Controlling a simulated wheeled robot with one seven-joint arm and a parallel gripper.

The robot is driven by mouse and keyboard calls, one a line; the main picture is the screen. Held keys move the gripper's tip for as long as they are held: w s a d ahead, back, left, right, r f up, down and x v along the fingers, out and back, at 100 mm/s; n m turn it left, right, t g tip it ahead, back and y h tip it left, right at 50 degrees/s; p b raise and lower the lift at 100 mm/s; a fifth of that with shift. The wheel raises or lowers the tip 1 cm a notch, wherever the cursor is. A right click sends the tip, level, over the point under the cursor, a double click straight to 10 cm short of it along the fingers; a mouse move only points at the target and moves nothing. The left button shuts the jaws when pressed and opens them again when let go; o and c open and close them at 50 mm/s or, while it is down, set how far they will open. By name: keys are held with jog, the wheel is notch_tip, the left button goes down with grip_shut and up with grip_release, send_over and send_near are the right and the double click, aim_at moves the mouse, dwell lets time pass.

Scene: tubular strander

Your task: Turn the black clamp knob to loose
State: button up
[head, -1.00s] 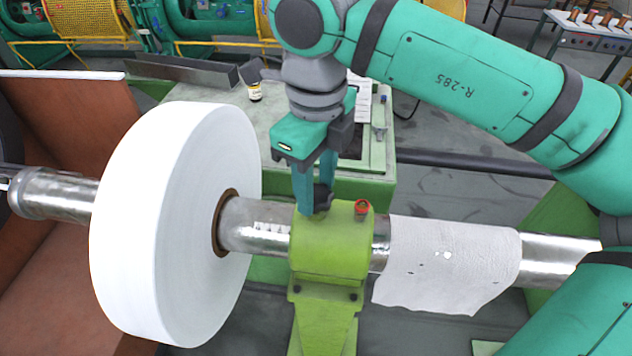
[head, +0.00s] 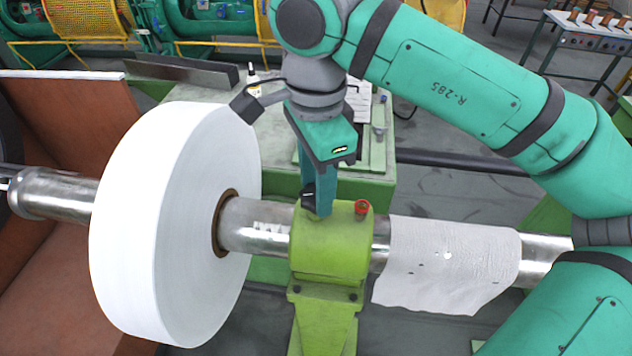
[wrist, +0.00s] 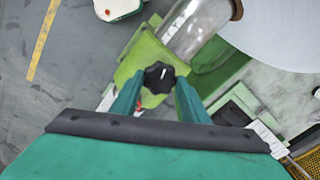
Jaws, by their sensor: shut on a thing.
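The black clamp knob (wrist: 159,77) is a lobed knob with a white mark, on top of the green clamp block (head: 330,250). In the head view only part of the knob (head: 308,198) shows beside my fingers. My gripper (wrist: 158,88) points down over the block, its two teal fingers on either side of the knob and shut on it. In the head view my gripper (head: 318,205) stands at the block's upper left. The white mark points roughly away from my palm in the wrist view. A small red knob (head: 361,207) sits on the block to the right.
A metal shaft (head: 262,228) passes through the block. It carries a large white roll (head: 150,220) at left and a white cloth (head: 450,260) at right. A pale green bench (head: 270,130) with a small bottle (head: 253,80) stands behind.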

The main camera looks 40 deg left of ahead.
jog(key=n, duration=1)
jog(key=shift+r+n, duration=0.1)
jog(key=shift+n, duration=0.3)
dwell(0.3)
jog(key=o, duration=1.1)
jog(key=shift+c, duration=0.2)
notch_tip(320, 180, up, 11)
jog(key=shift+f, duration=0.2)
